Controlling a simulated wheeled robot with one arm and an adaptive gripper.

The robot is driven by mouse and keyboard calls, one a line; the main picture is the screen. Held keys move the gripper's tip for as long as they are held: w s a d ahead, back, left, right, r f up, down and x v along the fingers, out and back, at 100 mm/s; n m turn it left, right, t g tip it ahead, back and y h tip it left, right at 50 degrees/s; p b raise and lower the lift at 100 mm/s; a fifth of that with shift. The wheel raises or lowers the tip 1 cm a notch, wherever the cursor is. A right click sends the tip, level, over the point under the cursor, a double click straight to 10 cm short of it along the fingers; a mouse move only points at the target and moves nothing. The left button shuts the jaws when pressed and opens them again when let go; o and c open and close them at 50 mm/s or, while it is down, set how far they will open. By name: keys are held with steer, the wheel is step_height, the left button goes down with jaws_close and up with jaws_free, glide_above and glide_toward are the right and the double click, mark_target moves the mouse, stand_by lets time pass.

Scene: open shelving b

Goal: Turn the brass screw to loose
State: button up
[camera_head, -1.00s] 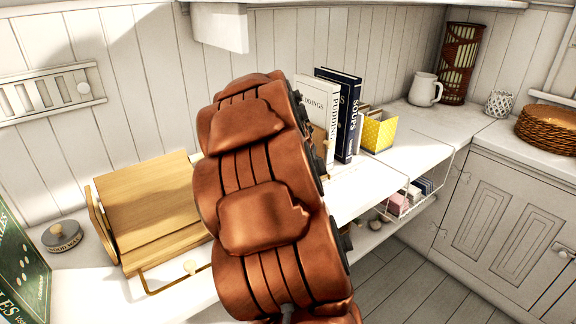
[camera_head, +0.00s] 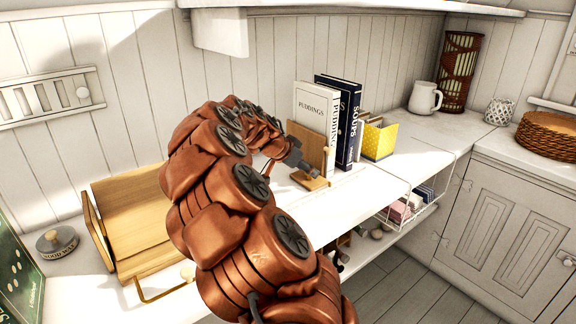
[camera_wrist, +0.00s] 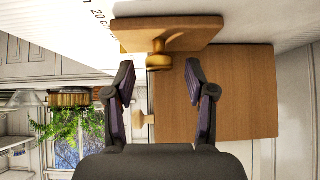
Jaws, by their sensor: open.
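The brass screw (camera_wrist: 159,62) shows in the wrist view as a round golden knob at the edge of a wooden upright board (camera_wrist: 190,32). My gripper (camera_wrist: 159,76) is open, with one dark finger on each side of the screw's line. The fingertips look close to the screw, and I see no contact. In the head view my gripper (camera_head: 304,166) is at the wooden bookend (camera_head: 314,148) beside the books. The screw cannot be clearly made out there.
Two upright books, a white one (camera_head: 310,108) and a dark one (camera_head: 347,118), stand behind the bookend. A yellow box (camera_head: 380,139) is to their right. A wooden rack (camera_head: 135,215) is at left. A wire basket (camera_head: 412,205) hangs below the shelf.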

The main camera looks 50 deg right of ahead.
steer(key=shift+w+d+m+g+y+p, duration=0.1)
steer(key=shift+m+g+y+p, duration=0.3)
steer(key=shift+m+g, duration=0.7)
steer(key=shift+m, duration=0.3)
